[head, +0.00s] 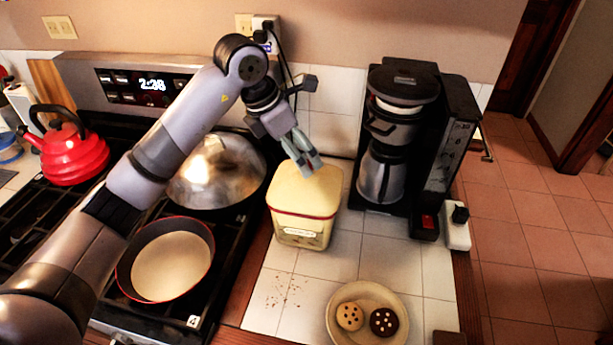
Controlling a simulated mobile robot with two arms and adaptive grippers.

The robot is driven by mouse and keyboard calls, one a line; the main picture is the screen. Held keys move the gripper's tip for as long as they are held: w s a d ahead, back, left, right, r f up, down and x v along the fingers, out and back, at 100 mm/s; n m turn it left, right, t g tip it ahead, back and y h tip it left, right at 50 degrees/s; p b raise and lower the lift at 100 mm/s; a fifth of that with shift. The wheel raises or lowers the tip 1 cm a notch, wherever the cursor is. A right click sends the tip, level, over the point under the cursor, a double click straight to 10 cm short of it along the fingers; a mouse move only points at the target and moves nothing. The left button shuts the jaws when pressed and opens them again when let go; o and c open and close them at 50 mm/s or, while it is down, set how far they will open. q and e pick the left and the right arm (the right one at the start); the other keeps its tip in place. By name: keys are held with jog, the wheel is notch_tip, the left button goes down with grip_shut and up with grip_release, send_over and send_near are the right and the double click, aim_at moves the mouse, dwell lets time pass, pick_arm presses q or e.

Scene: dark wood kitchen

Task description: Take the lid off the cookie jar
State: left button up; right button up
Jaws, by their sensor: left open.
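The cookie jar (301,232) is a squarish cream tin with a label on its front, standing on the white tiled counter. Its cream lid (307,195) with a red rim sits on top of it. My left gripper (306,166) is open over the back part of the lid, fingers pointing down. My right gripper is not in view.
A black coffee maker (440,150) stands close to the jar's right. A plate (340,292) with two cookies is in front. The stove at left holds a domed lid (213,175), a red-rimmed pan (170,265) and a red kettle (75,155).

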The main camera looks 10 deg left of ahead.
pick_arm(q)
jog(key=shift+w+d+f, duration=0.1)
jog(key=shift+d+f, duration=0.1)
jog(key=shift+f, duration=0.3)
jog(key=shift+w+d+f+p, duration=0.1)
jog(key=shift+d+f+p, duration=0.15)
jog(key=shift+p, duration=0.25)
jog(key=p+x, duration=0.2)
jog(key=x, duration=0.1)
jog(key=shift+w+d+f, duration=0.15)
jog(key=shift+d+f, duration=0.1)
jog(key=shift+w+f, duration=0.1)
jog(key=shift+f, duration=0.3)
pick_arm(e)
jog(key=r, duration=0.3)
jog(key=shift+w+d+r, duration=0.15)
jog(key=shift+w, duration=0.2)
